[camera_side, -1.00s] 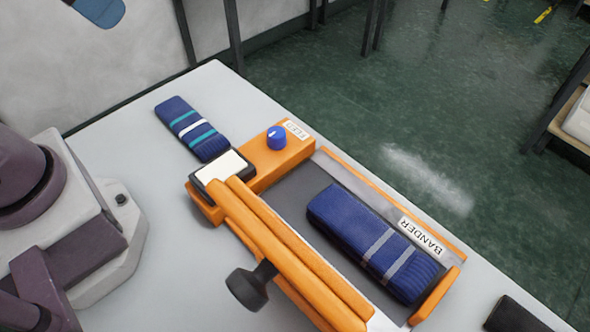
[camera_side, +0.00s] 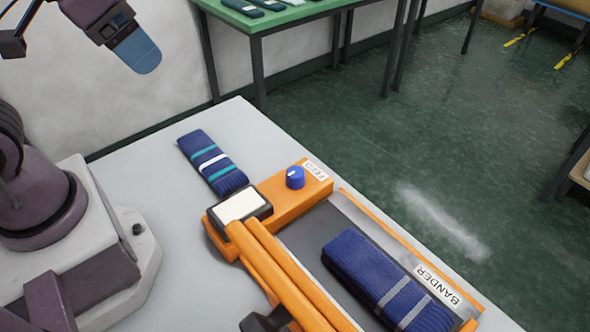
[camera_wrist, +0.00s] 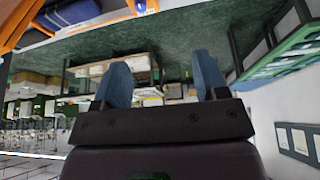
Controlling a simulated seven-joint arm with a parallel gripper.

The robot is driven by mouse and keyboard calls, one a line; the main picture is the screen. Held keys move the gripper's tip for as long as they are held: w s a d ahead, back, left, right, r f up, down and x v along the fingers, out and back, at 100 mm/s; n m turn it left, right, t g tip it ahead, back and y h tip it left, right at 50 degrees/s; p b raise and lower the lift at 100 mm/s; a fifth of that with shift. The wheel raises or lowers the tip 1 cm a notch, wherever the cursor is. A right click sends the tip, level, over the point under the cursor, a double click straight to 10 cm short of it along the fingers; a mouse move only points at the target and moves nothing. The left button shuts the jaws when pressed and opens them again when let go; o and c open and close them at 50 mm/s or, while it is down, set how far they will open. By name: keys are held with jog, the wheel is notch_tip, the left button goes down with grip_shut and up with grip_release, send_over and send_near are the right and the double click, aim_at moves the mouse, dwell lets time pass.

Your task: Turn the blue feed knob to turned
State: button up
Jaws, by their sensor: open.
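The blue feed knob (camera_side: 295,177) stands on the orange housing of the banding machine (camera_side: 276,191), beside a white FEED label (camera_side: 315,169). A small pale mark shows on the knob's top. My gripper (camera_side: 145,68) is high at the upper left of the side view, well away from the knob and above the table. Its blue fingers also show in the wrist view (camera_wrist: 163,82), spread apart with nothing between them.
A striped blue knitted piece (camera_side: 213,162) lies on the grey table (camera_side: 130,168) behind the machine. Another folded blue piece (camera_side: 385,280) lies in the machine's bed by the BANDER label (camera_side: 438,286). A dark-rimmed white screen (camera_side: 240,206) stands near the knob. A green table (camera_side: 290,14) stands behind.

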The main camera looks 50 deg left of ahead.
jog(key=w+d+f+g+h, duration=0.1)
jog(key=w+d+f+g, duration=0.3)
jog(key=f, duration=0.1)
jog(key=n+g+y, duration=0.1)
jog(key=n, duration=2.2)
send_over(295, 171)
notch_tip(295, 171, down, 11)
notch_tip(295, 171, down, 13)
jog(key=shift+r, duration=0.2)
jog(key=c, duration=0.9)
